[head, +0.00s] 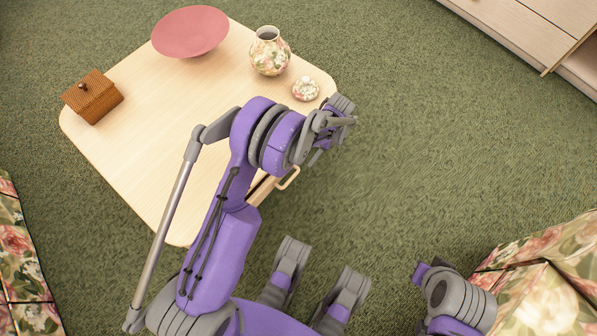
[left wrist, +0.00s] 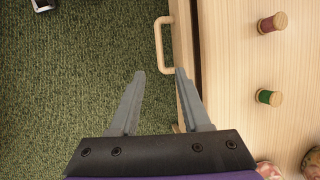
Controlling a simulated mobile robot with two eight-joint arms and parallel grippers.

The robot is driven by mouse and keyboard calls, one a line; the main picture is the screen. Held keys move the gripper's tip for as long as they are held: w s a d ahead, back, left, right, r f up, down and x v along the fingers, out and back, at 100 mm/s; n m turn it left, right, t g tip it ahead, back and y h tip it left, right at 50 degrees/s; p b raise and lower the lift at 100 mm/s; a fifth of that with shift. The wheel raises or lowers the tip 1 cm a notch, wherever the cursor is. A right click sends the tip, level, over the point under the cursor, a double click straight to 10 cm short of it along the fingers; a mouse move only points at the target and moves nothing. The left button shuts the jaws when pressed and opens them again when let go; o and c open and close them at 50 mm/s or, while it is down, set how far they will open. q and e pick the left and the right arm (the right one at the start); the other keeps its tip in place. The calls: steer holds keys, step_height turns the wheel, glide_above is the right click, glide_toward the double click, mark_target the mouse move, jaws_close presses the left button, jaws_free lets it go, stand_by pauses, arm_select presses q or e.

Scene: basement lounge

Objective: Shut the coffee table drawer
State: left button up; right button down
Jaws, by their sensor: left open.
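The light wood coffee table (head: 140,150) stands at the left in the head view. Its drawer (head: 262,190) sticks out a little from the near right side, with a pale loop handle (head: 288,178). In the left wrist view the handle (left wrist: 160,45) points left from the drawer front (left wrist: 181,50), and a narrow dark gap shows between the drawer front and the table. My left gripper (head: 345,120) is open and empty. In the wrist view its fingers (left wrist: 158,72) are apart near the handle, the right one overlapping the drawer front. My arm hides part of the table and drawer.
Green carpet right of the table is clear. Floral seats stand at both sides.

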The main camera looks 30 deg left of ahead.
mark_target(295, 175)
arm_select(q)
steer(key=b+x, duration=0.2)
steer(key=x, duration=0.8)
steer(key=shift+s+f, duration=0.1)
steer(key=shift+f, duration=0.05)
steer(key=shift+c, duration=0.2)
jaws_close()
steer(key=shift+a, duration=0.1)
stand_by(0.8)
